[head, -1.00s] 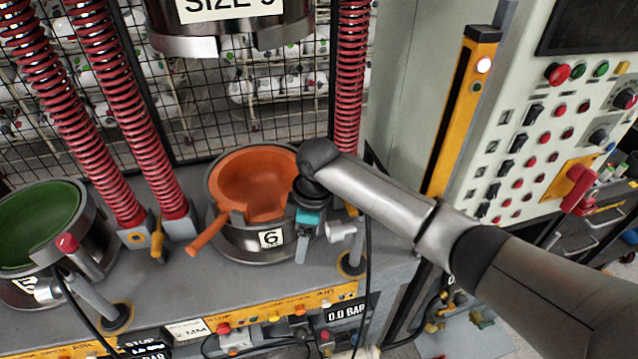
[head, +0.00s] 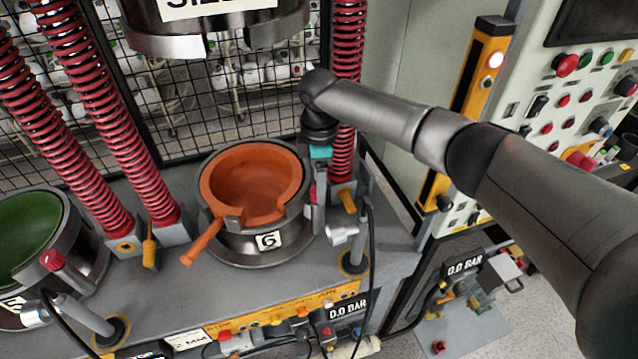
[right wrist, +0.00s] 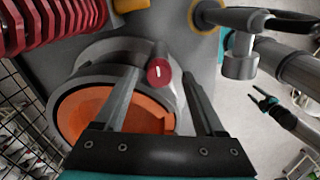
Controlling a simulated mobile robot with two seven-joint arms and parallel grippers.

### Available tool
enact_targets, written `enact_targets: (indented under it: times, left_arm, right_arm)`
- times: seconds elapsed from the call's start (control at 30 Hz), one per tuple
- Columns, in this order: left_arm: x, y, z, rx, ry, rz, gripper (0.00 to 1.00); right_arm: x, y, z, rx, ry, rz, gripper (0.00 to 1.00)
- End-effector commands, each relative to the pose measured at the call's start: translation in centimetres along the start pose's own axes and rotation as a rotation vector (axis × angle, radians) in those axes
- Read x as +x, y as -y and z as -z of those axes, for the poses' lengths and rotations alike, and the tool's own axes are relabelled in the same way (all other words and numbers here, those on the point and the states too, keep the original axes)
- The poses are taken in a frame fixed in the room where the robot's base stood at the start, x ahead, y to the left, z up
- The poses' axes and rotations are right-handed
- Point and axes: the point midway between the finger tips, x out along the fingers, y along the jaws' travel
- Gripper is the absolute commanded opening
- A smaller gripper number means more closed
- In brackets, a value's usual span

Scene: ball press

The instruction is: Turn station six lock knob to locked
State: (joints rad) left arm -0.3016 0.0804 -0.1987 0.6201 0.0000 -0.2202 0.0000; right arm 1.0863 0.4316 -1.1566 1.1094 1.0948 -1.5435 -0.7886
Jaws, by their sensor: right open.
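The station six pot (head: 268,243) is a metal ring with an orange inside, a handle and a "6" label. Its red lock knob (right wrist: 160,72) has a white mark that runs nearly up and down in the right wrist view. My right gripper (right wrist: 160,78) is open, with one finger on each side of the knob; I cannot tell whether they touch it. In the head view my right gripper (head: 316,190) points down at the pot's right side and mostly hides the knob. A small, distant teal and dark gripper (right wrist: 262,99), apparently my left, shows in the right wrist view.
Red springs (head: 345,95) stand behind my right gripper. A grey post (head: 360,235) with a cable stands to its right. The green station five pot (head: 35,240) is at the left. A press head (head: 215,30) hangs above.

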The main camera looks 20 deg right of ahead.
Motion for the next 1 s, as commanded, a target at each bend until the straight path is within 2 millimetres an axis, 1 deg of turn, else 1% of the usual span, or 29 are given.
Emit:
enact_targets:
  times: [0.03,0.1,0.2,0.43,0.47,1.0]
  left_arm:
    - [-0.1,0.0,0.0,0.001,0.000,0.000,0.57]
    - [-0.1,0.0,0.0,0.001,0.000,-0.001,0.57]
    - [-0.1,-0.1,0.0,0.002,0.000,-0.001,0.57]
    - [-0.1,-0.1,0.0,0.002,0.000,-0.001,0.57]
    - [-0.1,-0.1,0.0,0.003,0.000,-0.001,0.57]
    - [-0.1,-0.1,0.1,0.002,-0.001,-0.001,0.57]
  right_arm:
    - [0.6,0.0,0.1,0.000,0.000,0.001,0.71]
    - [1.2,0.0,0.1,-0.001,0.000,0.000,0.71]
    - [1.6,0.0,0.1,0.000,-0.001,-0.001,0.71]
    - [1.7,0.0,0.1,-0.001,-0.001,-0.001,0.71]
    - [1.7,0.0,0.1,-0.001,-0.001,-0.001,0.70]
    - [1.7,0.0,0.1,0.000,-0.001,-0.001,0.10]
